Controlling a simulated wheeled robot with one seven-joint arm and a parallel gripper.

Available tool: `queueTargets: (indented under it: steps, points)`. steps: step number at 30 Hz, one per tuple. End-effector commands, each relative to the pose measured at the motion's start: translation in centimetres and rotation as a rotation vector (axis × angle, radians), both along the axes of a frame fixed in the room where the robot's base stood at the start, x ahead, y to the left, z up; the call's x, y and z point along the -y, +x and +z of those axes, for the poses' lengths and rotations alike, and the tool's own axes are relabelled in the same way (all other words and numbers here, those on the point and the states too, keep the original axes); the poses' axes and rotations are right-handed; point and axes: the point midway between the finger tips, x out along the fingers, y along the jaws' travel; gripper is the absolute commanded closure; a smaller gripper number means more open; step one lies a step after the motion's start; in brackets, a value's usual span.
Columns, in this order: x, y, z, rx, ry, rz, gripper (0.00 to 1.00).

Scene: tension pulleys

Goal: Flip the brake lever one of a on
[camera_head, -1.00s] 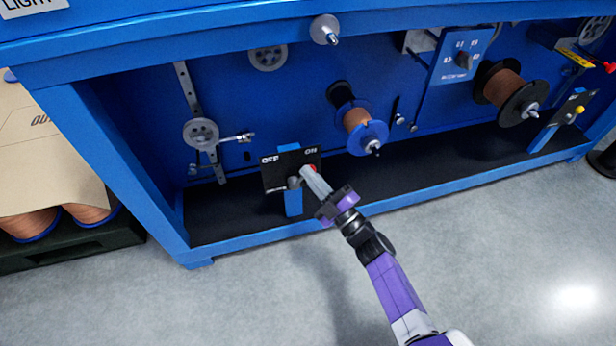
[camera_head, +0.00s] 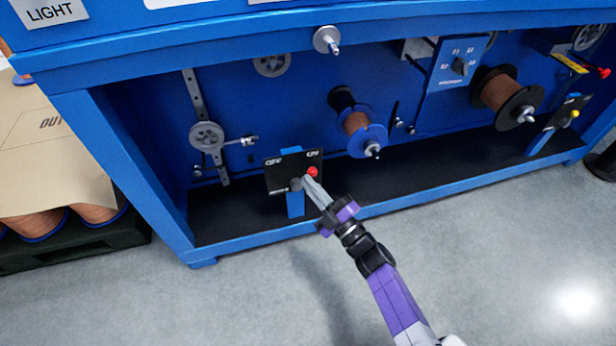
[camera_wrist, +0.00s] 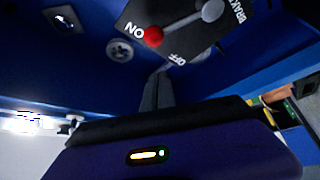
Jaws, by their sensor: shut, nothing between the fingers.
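The brake lever has a red knob (camera_head: 312,171) on a short arm from a grey pivot (camera_head: 296,184). It sits on a black panel (camera_head: 279,180) marked OFF at left and ON at right in the head view. The knob lies on the ON side. In the wrist view the red knob (camera_wrist: 153,36) is beside the word ON, and the grey pivot (camera_wrist: 212,10) is right of it. My gripper (camera_head: 308,182) is shut and empty, its tips just below the knob in the head view. In the wrist view the fingers (camera_wrist: 157,85) appear apart from the knob.
The panel stands on a blue post (camera_head: 295,205) at the front of a blue machine frame (camera_head: 170,195). A grey pulley (camera_head: 206,136) is to its left, and a copper spool (camera_head: 357,124) to its right. The grey floor (camera_head: 480,230) in front is clear.

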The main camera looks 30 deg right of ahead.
Motion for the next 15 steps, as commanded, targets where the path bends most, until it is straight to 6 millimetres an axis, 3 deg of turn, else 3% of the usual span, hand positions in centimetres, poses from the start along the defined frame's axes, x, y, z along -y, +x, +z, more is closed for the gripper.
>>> queueTargets:
  steps: [6, 15]
  points:
    - [0.3, -4.1, -1.3, 0.002, -0.001, 0.002, 1.0]
    - [0.5, -6.5, -2.1, 0.006, -0.001, 0.005, 1.0]
